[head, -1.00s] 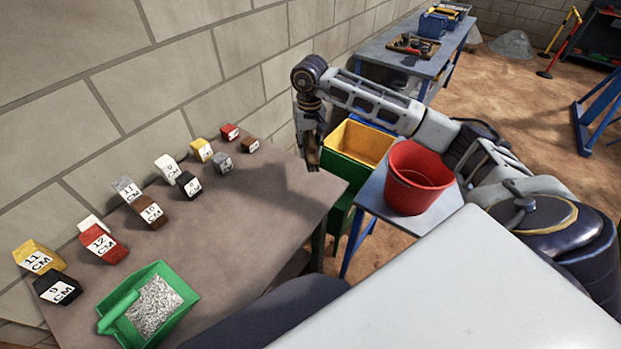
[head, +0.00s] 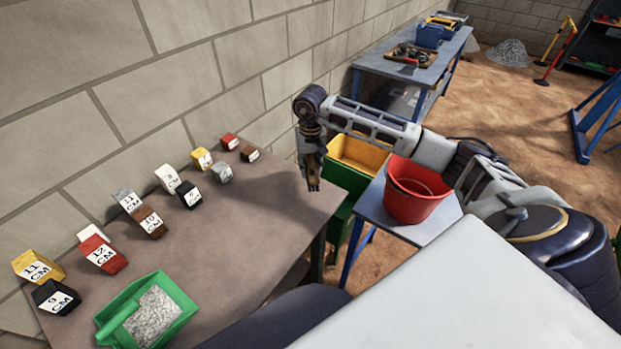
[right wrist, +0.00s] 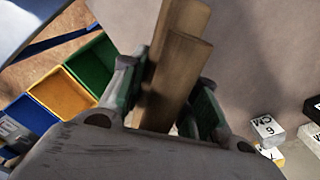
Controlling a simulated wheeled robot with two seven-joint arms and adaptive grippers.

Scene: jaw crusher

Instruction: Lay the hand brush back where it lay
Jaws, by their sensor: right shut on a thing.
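My right gripper (head: 312,178) hangs fingers down at the right end of the brown table (head: 235,225), near its edge. Its fingers are shut on the wooden hand brush (right wrist: 180,75), which shows in the right wrist view as two long brown wooden strips side by side between the green-lined fingers. The bristles cannot be made out. In the head view the brush is small and mostly hidden by the gripper. Whether it touches the tabletop cannot be told. My left gripper is not in view.
Several labelled blocks (head: 101,253) stand along the wall side of the table. A green scoop tray with grey chips (head: 186,296) is at the front left. Beyond the table edge are a yellow bin (head: 362,152) and a red bucket (head: 416,193). The tabletop's middle is clear.

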